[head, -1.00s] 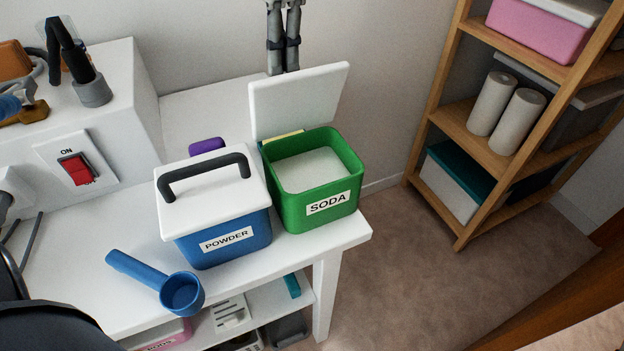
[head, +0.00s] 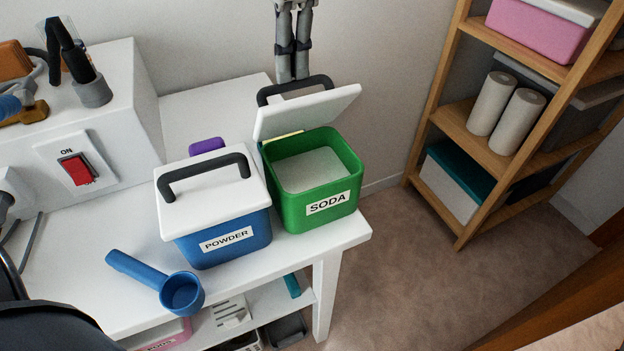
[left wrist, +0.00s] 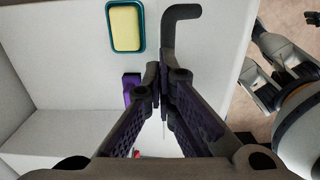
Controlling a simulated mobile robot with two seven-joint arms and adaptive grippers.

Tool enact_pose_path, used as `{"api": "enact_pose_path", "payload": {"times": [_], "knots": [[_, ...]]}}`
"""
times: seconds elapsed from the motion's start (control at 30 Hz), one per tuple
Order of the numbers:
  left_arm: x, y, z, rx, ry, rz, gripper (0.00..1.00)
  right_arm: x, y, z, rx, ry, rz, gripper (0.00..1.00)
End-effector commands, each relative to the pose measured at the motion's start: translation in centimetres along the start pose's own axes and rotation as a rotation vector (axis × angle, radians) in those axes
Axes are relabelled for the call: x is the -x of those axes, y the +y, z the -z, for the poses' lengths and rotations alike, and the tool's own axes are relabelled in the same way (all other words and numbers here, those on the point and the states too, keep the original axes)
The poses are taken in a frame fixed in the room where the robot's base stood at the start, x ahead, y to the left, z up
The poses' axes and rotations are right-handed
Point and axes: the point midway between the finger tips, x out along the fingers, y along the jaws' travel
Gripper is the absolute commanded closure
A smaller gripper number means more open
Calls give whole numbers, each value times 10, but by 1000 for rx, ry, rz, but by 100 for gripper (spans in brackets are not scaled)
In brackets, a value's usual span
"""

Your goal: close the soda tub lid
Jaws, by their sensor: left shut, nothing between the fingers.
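The green soda tub (head: 317,212) stands at the right end of the white table, holding pale powder. My left gripper (head: 293,76) is shut and empty, hanging down behind the lid. I cannot tell whether it touches. In the left wrist view, my grey right gripper (left wrist: 265,80) seems to show at the right, its state unclear.
The blue powder tub (head: 222,240), with its lid on, stands close left of the soda tub. A blue scoop (head: 180,292) lies in front. Behind are a purple item (head: 206,146) and a yellow sponge (left wrist: 125,27) in a teal dish. A wooden shelf (head: 480,145) stands right.

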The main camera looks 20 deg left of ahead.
Motion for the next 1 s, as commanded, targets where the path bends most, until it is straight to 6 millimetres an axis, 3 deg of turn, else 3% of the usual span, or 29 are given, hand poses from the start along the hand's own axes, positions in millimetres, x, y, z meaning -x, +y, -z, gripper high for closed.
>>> {"api": "enact_pose_path", "payload": {"times": [0.37, 0.57, 0.87, 1.0], "knots": [[0, -8, 0, 0, 1, 0, 100, 0, 0, 0, 0, 0, 0, 43], [-1, -25, 0, -1, 1, 0, 100, 0, 0, 0, 0, 0, 0, 43], [-2, -27, 0, 0, 1, 0, 100, 0, 0, 0, 0, 0, 0, 43], [-5, -38, 0, -2, 2, -1, 100, 0, 0, 0, 0, 0, 0, 43]]}}
